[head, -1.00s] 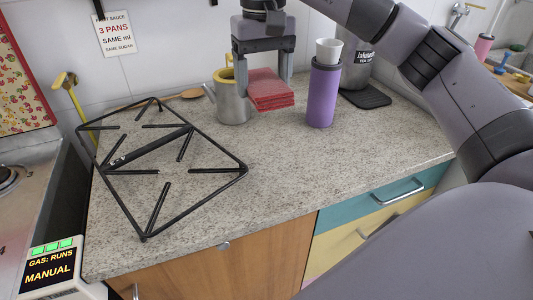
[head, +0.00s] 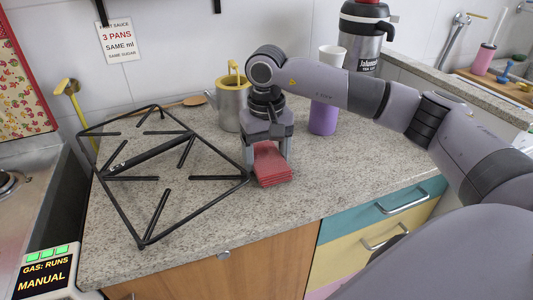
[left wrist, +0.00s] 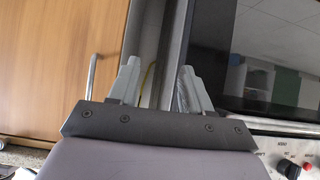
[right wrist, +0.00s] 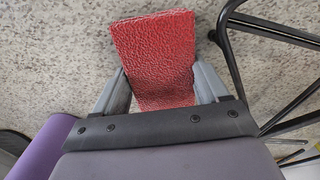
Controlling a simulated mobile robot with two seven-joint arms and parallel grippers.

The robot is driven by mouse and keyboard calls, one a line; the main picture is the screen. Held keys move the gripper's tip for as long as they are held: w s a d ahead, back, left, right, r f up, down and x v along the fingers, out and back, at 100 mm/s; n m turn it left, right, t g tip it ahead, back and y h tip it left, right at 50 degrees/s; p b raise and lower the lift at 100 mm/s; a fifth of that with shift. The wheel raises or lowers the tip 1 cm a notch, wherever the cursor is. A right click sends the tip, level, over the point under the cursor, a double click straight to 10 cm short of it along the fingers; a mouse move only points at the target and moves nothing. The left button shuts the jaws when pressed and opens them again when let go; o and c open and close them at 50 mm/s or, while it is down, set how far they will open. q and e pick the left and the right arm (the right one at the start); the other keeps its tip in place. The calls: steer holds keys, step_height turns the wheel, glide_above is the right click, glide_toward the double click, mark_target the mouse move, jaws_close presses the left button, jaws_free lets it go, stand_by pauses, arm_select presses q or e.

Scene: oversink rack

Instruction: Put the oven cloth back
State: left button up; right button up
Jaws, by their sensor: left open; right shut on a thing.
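The oven cloth (head: 272,167) is a red folded pad with layered edges. My right gripper (head: 266,150) is shut on it, just right of the black burner grate's right corner, at or just above the counter; I cannot tell whether it touches. In the right wrist view the cloth (right wrist: 158,58) sticks out between the two fingers (right wrist: 160,90), over the speckled counter. My left gripper (left wrist: 155,85) shows only in its wrist view. It is open and empty, low in front of a wooden cabinet door and an oven front.
The black grate (head: 150,180) lies on the counter (head: 225,225) to the left. The counter's front right is clear. A yellow-handled tool (head: 75,105) stands at the left.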

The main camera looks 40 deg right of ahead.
mark_target(266, 157)
steer(key=shift+f, duration=0.2)
steer(key=o, duration=0.7)
steer(key=shift+r, duration=0.1)
steer(key=shift+c, duration=0.2)
steer(key=shift+r, duration=0.2)
step_height(266, 157, up, 12)
steer(key=shift+f, duration=0.1)
